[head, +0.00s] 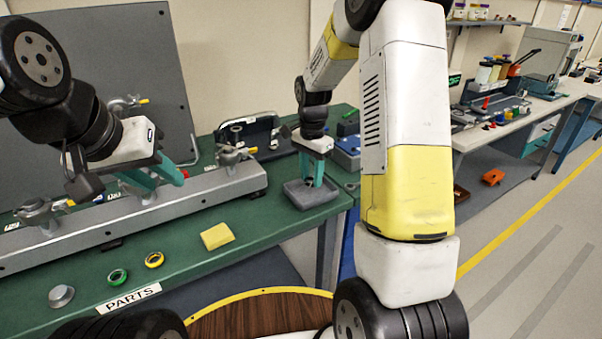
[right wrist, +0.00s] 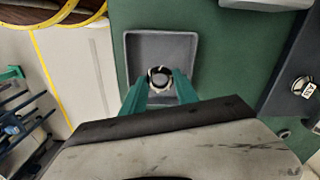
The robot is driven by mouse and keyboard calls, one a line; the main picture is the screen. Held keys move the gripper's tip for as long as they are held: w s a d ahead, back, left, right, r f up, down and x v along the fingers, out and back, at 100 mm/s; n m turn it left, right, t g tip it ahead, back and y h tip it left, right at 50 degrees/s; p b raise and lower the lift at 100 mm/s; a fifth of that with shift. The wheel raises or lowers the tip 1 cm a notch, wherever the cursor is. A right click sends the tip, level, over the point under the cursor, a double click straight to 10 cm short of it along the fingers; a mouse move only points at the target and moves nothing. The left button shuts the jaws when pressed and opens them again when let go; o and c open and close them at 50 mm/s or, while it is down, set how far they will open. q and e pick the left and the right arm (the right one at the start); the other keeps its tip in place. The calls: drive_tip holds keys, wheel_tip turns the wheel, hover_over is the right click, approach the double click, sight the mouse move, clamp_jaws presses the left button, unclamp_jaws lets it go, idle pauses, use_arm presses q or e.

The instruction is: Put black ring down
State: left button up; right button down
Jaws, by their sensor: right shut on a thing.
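The black ring (right wrist: 160,77) is between the fingertips of my right gripper (right wrist: 160,84), seen from above in the right wrist view. That gripper is shut on it. In the head view my right gripper (head: 312,180) points down into the grey tray (head: 322,200) on the green bench; the ring is hidden there. The tray also shows in the right wrist view (right wrist: 136,62), under the ring. Whether the ring touches the tray floor I cannot tell. My left gripper (head: 160,183) is open and empty above the grey rail.
A yellow block (head: 217,236), a yellow ring (head: 154,259), a green ring (head: 118,276) and a metal disc (head: 61,296) lie on the bench near the PARTS label (head: 131,298). The grey rail (head: 190,192) with clamps runs behind.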

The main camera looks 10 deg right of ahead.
sight(311, 179)
drive_tip(key=shift+f, duration=1.6)
drive_tip(key=shift+f, duration=0.15)
drive_tip(key=c, duration=0.9)
unclamp_jaws()
drive_tip(key=shift+c, duration=0.2)
drive_tip(key=s+r+n+t, duration=0.1)
drive_tip(key=s+r, duration=0.1)
drive_tip(key=r, duration=0.7)
drive_tip(key=s+r+n, duration=0.1)
drive_tip(key=s+r, duration=0.2)
drive_tip(key=r, duration=0.6)
drive_tip(key=s+a+r+n+t+y, duration=0.1)
drive_tip(key=s+n, duration=0.3)
drive_tip(key=s, duration=0.5)
drive_tip(key=s+a+r+n+t+y, duration=0.1)
drive_tip(key=s+r+n+t, duration=0.3)
drive_tip(key=s, duration=0.6)
drive_tip(key=shift+s+a+r+n, duration=0.2)
drive_tip(key=shift+r+n, duration=0.1)
drive_tip(key=shift+n, duration=0.5)
